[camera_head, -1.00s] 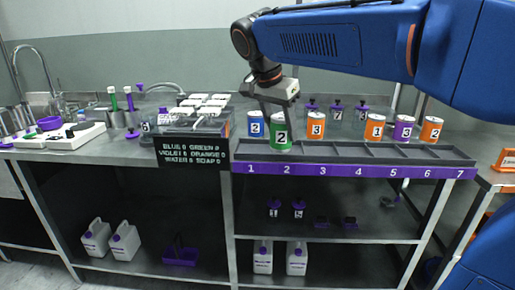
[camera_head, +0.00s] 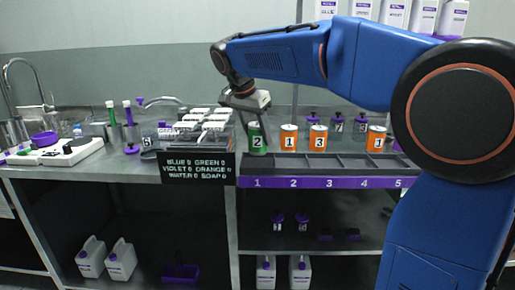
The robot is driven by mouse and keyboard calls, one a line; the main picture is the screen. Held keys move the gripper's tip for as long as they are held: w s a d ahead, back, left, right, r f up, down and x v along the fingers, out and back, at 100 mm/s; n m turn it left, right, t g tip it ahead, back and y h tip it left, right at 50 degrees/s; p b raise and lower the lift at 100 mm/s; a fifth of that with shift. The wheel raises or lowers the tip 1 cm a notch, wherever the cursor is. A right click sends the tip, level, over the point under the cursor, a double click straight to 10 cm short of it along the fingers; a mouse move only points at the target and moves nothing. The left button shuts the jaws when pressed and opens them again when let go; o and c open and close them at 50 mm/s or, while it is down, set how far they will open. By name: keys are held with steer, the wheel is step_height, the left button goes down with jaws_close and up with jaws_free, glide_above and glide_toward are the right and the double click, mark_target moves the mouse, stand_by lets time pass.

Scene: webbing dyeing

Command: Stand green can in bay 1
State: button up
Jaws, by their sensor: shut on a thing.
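My gripper (camera_head: 252,110) points down and is shut on the green can (camera_head: 257,139), which is marked 2. The can is upright, at the back edge of bay 1 (camera_head: 258,169), the leftmost slot above the purple label strip. I cannot tell whether its bottom touches anything or hangs just above the tray. The visible floor of bay 1 looks empty.
Orange cans marked 1 (camera_head: 288,138), 3 (camera_head: 318,139) and 1 (camera_head: 376,139) stand behind the tray. A black sign (camera_head: 196,168) and a rack of white-topped items (camera_head: 208,122) are left of bay 1. My arm hides the tray's right end.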

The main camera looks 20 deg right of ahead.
mark_target(258, 146)
steer(key=shift+f, duration=2.1)
steer(key=shift+f, duration=0.1)
steer(key=o, duration=1.3)
steer(key=v, duration=1.2)
steer(key=shift+d, duration=0.1)
steer(key=s+d+f+n+y, duration=0.1)
steer(key=s+d+f+n, duration=0.2)
steer(key=s+f, duration=0.6)
steer(key=s+d+f+n+t+y, duration=0.1)
steer(key=s+d+f+n, duration=0.3)
steer(key=s+f, duration=0.5)
steer(key=s+d+f+n+t+y, duration=0.1)
steer(key=s+d+f+n, duration=0.2)
steer(key=s+f, duration=0.6)
steer(key=s+n, duration=0.1)
steer(key=s, duration=0.2)
steer(key=shift+s+d+f+y, duration=0.35)
steer(key=shift+s+y, duration=0.05)
